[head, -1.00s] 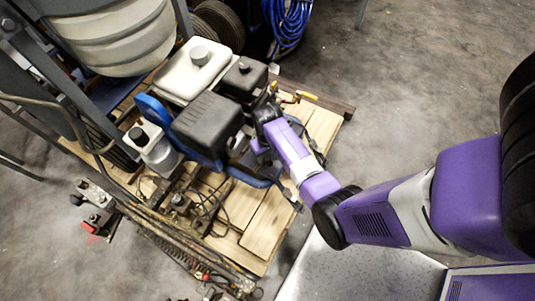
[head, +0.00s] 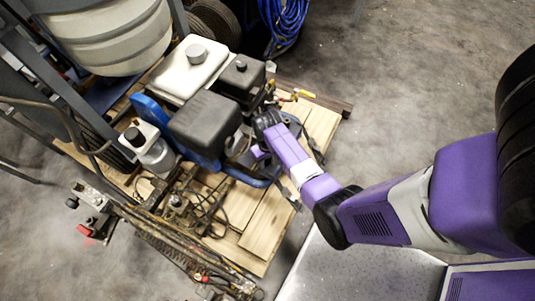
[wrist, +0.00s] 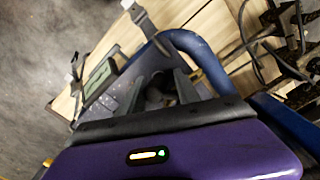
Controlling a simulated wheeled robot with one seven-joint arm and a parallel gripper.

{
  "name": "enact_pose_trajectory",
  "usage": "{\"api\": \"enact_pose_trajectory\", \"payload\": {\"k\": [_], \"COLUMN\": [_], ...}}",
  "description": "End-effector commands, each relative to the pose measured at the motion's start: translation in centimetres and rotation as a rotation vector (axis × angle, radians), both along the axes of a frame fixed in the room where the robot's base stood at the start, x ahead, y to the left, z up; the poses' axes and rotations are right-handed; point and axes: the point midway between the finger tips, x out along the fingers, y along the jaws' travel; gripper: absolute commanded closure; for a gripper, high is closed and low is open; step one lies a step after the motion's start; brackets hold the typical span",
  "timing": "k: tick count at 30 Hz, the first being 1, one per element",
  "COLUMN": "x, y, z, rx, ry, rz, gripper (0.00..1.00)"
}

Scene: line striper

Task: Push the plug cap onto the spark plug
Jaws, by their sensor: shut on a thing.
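My gripper (wrist: 160,88) is in the wrist view, its grey fingers closed around a small dark piece (wrist: 156,94), which I take to be the plug cap. Its shape is mostly hidden by the fingers. In the head view my gripper (head: 257,153) is low at the right side of the engine, beside the black box-shaped cover (head: 205,124). The fingertips and the cap are too small and covered to make out there. I cannot pick out the spark plug in either view, so I cannot tell whether the cap touches it.
A blue tube frame (wrist: 198,58) runs close beyond my fingers. A white fuel tank (head: 190,68) tops the engine. The machine stands on a wooden pallet (head: 262,222), with hoses and valves at the front. Open concrete floor (head: 410,85) lies to the right.

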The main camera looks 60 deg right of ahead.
Motion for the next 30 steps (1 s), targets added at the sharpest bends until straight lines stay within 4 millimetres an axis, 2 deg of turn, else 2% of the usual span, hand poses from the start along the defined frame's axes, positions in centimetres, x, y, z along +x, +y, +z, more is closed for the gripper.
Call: {"api": "enact_pose_trajectory", "payload": {"k": [1, 30], "x": [-0.1, 0.1], "y": [-0.7, -0.7], "z": [0.5, 2.6], "rx": [-0.010, -0.009], "ry": [0.000, -0.003], "rz": [-0.010, -0.011], "gripper": [1.00, 1.00]}}
